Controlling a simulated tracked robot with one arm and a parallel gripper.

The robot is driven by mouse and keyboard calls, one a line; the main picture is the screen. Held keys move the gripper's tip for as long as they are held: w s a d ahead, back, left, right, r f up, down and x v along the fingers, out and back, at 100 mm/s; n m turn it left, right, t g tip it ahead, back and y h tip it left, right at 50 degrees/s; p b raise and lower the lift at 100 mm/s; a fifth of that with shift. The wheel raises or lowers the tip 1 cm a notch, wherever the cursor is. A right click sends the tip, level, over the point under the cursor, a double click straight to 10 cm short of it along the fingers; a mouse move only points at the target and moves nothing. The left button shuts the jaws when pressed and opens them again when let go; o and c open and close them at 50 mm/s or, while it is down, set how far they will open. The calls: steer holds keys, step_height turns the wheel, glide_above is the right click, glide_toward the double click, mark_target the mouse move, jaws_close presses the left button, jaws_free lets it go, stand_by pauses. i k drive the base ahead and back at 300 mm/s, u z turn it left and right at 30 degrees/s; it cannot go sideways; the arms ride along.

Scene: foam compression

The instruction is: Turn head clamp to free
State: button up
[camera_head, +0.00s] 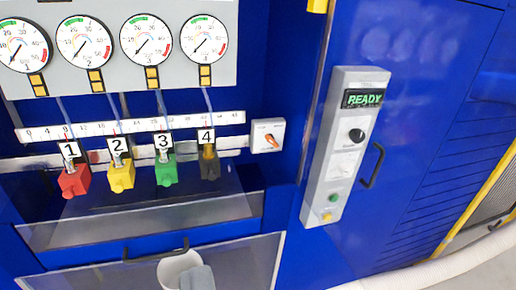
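A small white switch box (268,135) with an orange-red lever is mounted on the blue machine, just right of the numbered scale bar; the lever sits slanted. I cannot read its markings, nor tell for sure that it is the head clamp. Four blocks hang below the bar: red 1 (74,180), yellow 2 (121,176), green 3 (166,172) and dark grey 4 (209,163).
Several round gauges (84,43) line the top left. A grey control panel (345,145) reading READY, with a black knob, stands right of the switch. Black handles (373,166) stick out from the blue door and the lower drawer. A pale tube crosses bottom right.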

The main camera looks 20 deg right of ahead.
mark_target(269, 138)
steer(key=z, duration=0.15)
steer(key=i, duration=0.95)
steer(key=u, duration=0.1)
